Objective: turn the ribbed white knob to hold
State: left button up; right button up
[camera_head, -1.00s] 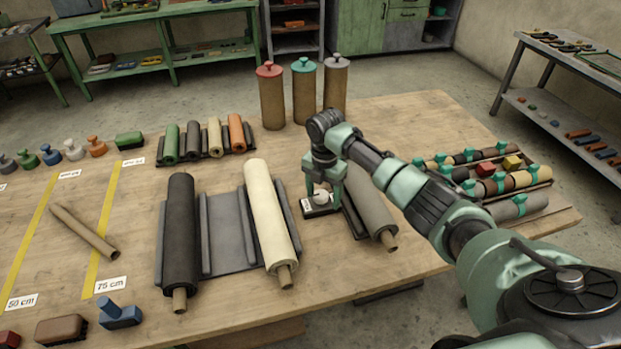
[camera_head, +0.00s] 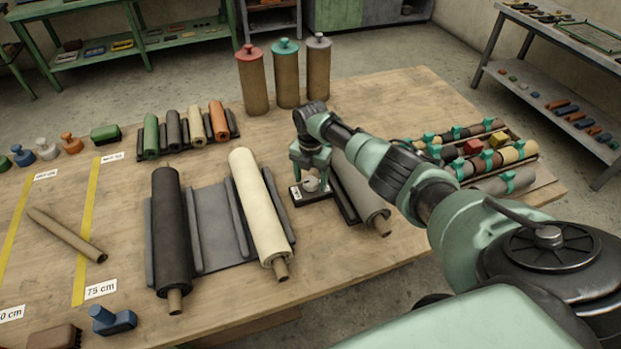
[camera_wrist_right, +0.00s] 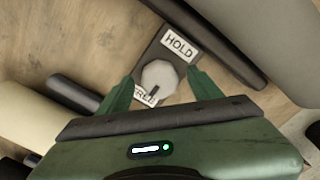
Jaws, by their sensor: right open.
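The ribbed white knob (camera_wrist_right: 160,77) sits on a small dark plate (camera_wrist_right: 151,55) in the right wrist view. A HOLD label (camera_wrist_right: 180,44) is at the plate's upper end. A second label (camera_wrist_right: 143,97) at the lower end is partly covered by the knob. The knob's dark pointer mark points down-left, toward that second label. My right gripper (camera_wrist_right: 161,90) is open, with one finger on each side of the knob; contact cannot be told. In the head view my right gripper (camera_head: 311,168) is over the knob (camera_head: 311,184). My left gripper is not in view.
A grey roll (camera_head: 358,190) lies close right of the plate, and a cream roll (camera_head: 258,205) lies to its left. A black roll (camera_head: 170,230) is farther left. Three upright capped rolls (camera_head: 286,80) stand behind. A rack of small rolls (camera_head: 485,155) is at the right.

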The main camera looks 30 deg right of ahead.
jog(key=shift+c, duration=0.2)
jog(key=c, duration=1.3)
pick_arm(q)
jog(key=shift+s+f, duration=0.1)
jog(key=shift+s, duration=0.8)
